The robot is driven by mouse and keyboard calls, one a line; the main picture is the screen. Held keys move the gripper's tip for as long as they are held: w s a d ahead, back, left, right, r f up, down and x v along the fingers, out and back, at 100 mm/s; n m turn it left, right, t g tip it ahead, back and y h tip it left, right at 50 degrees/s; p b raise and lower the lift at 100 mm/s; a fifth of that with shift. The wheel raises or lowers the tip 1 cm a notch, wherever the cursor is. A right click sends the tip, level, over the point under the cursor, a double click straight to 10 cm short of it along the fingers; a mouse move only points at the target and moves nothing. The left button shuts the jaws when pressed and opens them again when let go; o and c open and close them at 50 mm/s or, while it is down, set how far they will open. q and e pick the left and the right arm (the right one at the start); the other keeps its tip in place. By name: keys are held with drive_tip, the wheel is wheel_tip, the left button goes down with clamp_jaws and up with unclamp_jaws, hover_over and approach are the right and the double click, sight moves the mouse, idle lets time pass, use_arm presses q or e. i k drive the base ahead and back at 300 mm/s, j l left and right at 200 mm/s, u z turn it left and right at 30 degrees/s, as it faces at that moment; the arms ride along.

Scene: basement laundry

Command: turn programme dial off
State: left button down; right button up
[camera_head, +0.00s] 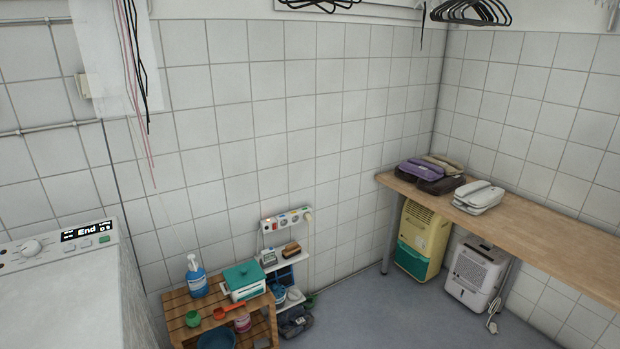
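A white washing machine (75,290) stands at the left edge, partly cut off by the frame. Its round programme dial (31,248) is on the control panel on top, left of a dark display (82,231) that reads "End". The dial's exact pointer position is too small to tell. Small buttons, one of them green, sit below the display. Neither of my grippers shows in the head view.
A low wooden slatted shelf (182,301) with a blue pump bottle (196,279) and a green-lidded box (243,280) stands right of the machine. A wooden counter (530,236) runs along the right wall above a yellow-green unit (422,240) and a white unit (474,274). Grey floor between is clear.

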sight(31, 248)
drive_tip(key=u, duration=1.05)
